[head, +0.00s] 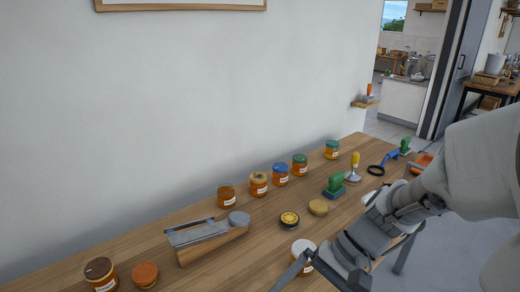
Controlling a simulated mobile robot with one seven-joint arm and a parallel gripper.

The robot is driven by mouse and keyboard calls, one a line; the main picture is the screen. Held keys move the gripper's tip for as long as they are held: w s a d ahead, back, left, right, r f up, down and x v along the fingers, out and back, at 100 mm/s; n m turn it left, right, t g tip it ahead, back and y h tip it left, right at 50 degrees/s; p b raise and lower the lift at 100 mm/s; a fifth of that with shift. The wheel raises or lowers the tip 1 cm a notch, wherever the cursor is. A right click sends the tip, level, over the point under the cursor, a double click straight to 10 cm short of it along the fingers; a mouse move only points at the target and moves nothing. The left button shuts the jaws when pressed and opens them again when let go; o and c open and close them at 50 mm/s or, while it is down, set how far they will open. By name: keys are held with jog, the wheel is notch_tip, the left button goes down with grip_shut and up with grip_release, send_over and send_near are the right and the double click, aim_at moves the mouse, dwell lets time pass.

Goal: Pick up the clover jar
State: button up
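Several honey jars stand on the wooden table in the head view, and their labels are too small to read, so I cannot tell which one is clover. In the back row are a brown-lidded jar (226,199), a tan-lidded jar (258,189), a blue-lidded jar (280,179), a green-lidded jar (300,170) and a teal-lidded jar (332,153). A white-lidded jar (303,246) stands near the front edge, partly hidden by my gripper (304,277). My gripper's fingers are spread apart, in front of this jar; contact is unclear.
A dark-lidded jar (101,270) and an orange-lidded jar (145,274) are at front left. A wooden block with a metal top (207,240) lies mid-table. A yellow-black round tin (289,218), a tan lid (318,207) and a green-handled tool (335,186) lie nearby. The wall runs behind.

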jog(key=w+d+f+m+t+y+b, duration=0.1)
jog(key=w+d+f+m+t+b, duration=0.2)
jog(key=m, duration=0.4)
jog(key=w+d+f+m+t+y+b, duration=0.2)
jog(key=w+d+f+m+t+b, duration=0.1)
jog(key=w+d+f+m+t, duration=0.3)
jog(key=w+d+f+m+t+y+b, duration=0.2)
jog(key=w+d+f+m+t+b, duration=0.1)
jog(key=w+d+f+m+t, duration=0.2)
jog(key=shift+d+f+m+b, duration=0.4)
jog(key=shift+d+f+m, duration=0.85)
jog(key=shift+d+m, duration=0.3)
jog(key=b+x, duration=0.1)
jog(key=x, duration=0.4)
jog(key=b+x, duration=0.1)
jog(key=x, duration=0.5)
jog(key=b+x, duration=0.1)
jog(key=x, duration=0.4)
jog(key=shift+w+a+r, duration=0.25)
jog(key=shift+a+r, duration=0.1)
jog(key=c, duration=1.5)
grip_shut()
jog(key=shift+r, duration=0.15)
